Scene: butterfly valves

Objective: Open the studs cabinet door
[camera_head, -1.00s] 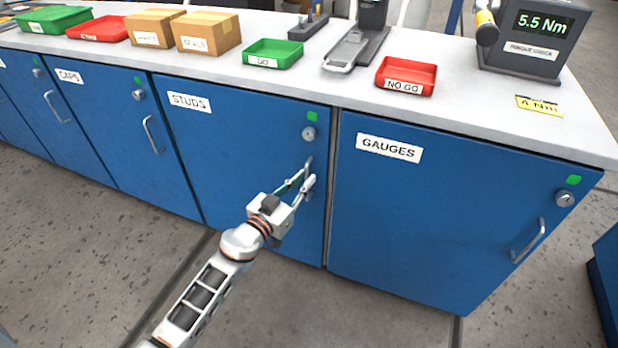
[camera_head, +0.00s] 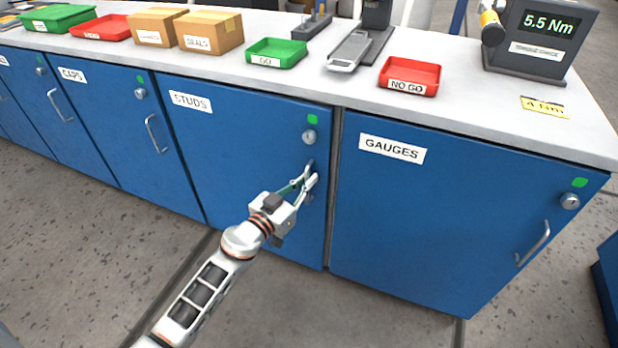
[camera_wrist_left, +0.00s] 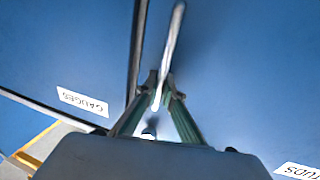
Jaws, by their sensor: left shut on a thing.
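The blue STUDS cabinet door (camera_head: 240,150) stands shut, flush with the cabinet front. Its lock (camera_head: 309,137) and a green marker sit near its upper right corner. My left gripper (camera_head: 309,179) is shut on the door's handle, below the lock. In the left wrist view the silver handle bar (camera_wrist_left: 172,45) runs down between the two fingertips (camera_wrist_left: 160,92). The fingers hide much of the handle in the head view. My right gripper is in neither view.
The GAUGES door (camera_head: 430,220) is right of the STUDS door, across a narrow gap. The CAPS door (camera_head: 110,120) is to the left. Trays, boxes and a torque display (camera_head: 533,40) stand on the bench top (camera_head: 470,100). Grey floor in front is clear.

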